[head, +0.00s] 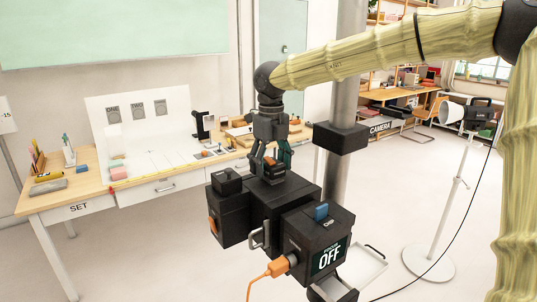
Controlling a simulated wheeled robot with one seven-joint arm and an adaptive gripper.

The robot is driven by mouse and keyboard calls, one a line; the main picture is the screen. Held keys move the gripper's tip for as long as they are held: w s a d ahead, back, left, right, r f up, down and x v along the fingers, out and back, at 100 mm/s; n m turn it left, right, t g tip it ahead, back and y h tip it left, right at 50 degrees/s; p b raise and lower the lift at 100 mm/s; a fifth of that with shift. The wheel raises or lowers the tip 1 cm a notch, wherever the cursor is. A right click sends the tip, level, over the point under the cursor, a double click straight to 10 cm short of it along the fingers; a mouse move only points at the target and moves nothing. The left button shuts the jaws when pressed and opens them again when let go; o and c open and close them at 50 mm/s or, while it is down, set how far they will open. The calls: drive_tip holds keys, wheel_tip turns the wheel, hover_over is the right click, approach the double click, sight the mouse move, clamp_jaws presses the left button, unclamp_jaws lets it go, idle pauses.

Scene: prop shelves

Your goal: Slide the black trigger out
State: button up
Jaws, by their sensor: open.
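A black rig of joined boxes (268,208) stands in the middle of the head view. A small black piece with an orange mark (271,168) sits on its top; it looks like the black trigger, but it is too small to be sure. My gripper (270,157) points down and is open, with its fingers at or just above this piece. I cannot tell whether they touch it. The fingers hide part of the piece and its seat. Another small black box (227,181) sits on the rig's left top.
The rig's front box shows an "OFF" display (330,256), a blue tab (321,211) and an orange cable plug (278,266). A grey column (350,95) rises close behind. A table (85,185) with props stands left. A lamp stand (450,205) is at right.

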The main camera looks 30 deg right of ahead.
sight(280, 185)
drive_tip(key=shift+s+a+r, duration=0.1)
drive_tip(key=shift+s+r, duration=0.2)
drive_tip(key=shift+s, duration=0.35)
drive_tip(key=shift+w+a+f, duration=0.1)
drive_tip(key=shift+w+f, duration=0.5)
drive_tip(key=shift+w, duration=0.35)
drive_tip(key=shift+c, duration=0.6)
drive_tip(key=shift+w, duration=0.15)
drive_tip(key=c, duration=0.3)
drive_tip(key=shift+s+r, duration=0.3)
drive_tip(key=shift+s, duration=0.3)
drive_tip(key=c, duration=0.7)
drive_tip(key=shift+o, duration=1)
drive_tip(key=shift+w, duration=0.2)
drive_tip(key=shift+w+f, duration=0.1)
drive_tip(key=shift+c, duration=1.4)
drive_tip(key=shift+s+p, duration=0.35)
drive_tip(key=shift+s, duration=0.1)
drive_tip(key=shift+s+d+p, duration=0.2)
drive_tip(key=shift+s+p, duration=0.05)
drive_tip(key=shift+s, duration=0.7)
drive_tip(key=shift+s+d+p, duration=0.15)
drive_tip(key=shift+s+p, duration=0.05)
drive_tip(key=shift+s, duration=0.75)
